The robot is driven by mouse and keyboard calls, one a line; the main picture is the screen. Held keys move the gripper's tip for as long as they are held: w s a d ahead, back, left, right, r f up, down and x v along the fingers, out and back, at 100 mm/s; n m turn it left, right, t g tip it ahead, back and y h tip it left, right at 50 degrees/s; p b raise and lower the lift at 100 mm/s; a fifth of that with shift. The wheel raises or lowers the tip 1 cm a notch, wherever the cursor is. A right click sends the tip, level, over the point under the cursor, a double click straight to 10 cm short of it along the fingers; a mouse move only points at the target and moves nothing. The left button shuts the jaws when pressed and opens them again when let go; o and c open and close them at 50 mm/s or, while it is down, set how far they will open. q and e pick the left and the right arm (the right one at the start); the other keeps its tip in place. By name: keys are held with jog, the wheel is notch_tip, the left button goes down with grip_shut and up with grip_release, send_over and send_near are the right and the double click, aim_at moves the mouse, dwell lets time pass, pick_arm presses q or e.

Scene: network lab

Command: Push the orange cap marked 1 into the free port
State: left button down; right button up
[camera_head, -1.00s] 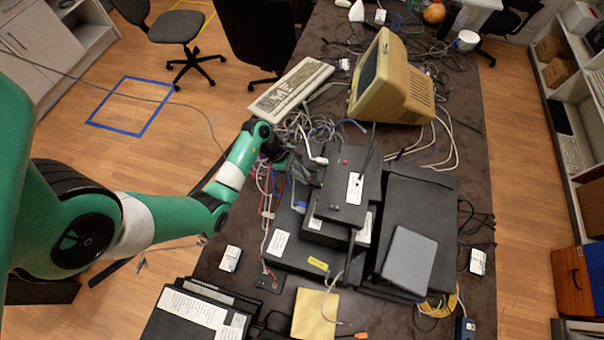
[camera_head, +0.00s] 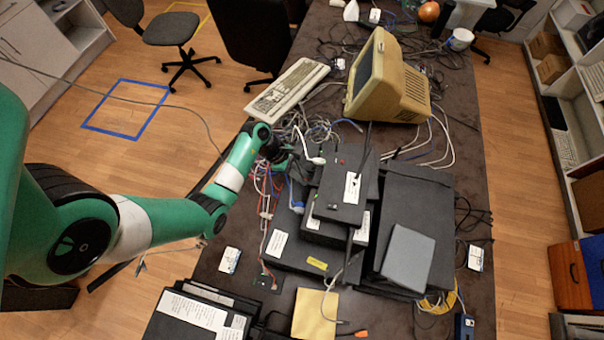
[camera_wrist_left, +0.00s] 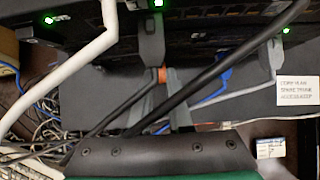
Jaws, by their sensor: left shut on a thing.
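My left gripper (camera_head: 288,163) is at the left side of the stacked black network boxes (camera_head: 342,196). In the left wrist view its grey fingers (camera_wrist_left: 166,88) are shut on a small orange piece, which I take to be the orange cap (camera_wrist_left: 162,75). The fingers hide most of it, and no number can be read. I cannot tell whether the cap is inside a port or just in front of one. My right gripper is not in view.
A thick white cable (camera_wrist_left: 72,72), a blue plug (camera_wrist_left: 225,72) and a grey plug (camera_wrist_left: 271,60) run beside the fingers. Dark rods cross close to the gripper. A tangle of cables (camera_head: 300,125) lies behind it, near the keyboard (camera_head: 288,90) and old monitor (camera_head: 388,80).

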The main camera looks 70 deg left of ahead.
pick_arm(q)
jog(key=shift+w+d, duration=0.15)
jog(key=shift+w, duration=0.05)
jog(key=c, duration=0.8)
grip_release()
jog(key=shift+o, duration=0.2)
jog(key=p+v, duration=0.2)
jog(key=v, duration=0.9)
jog(key=shift+r, duration=0.3)
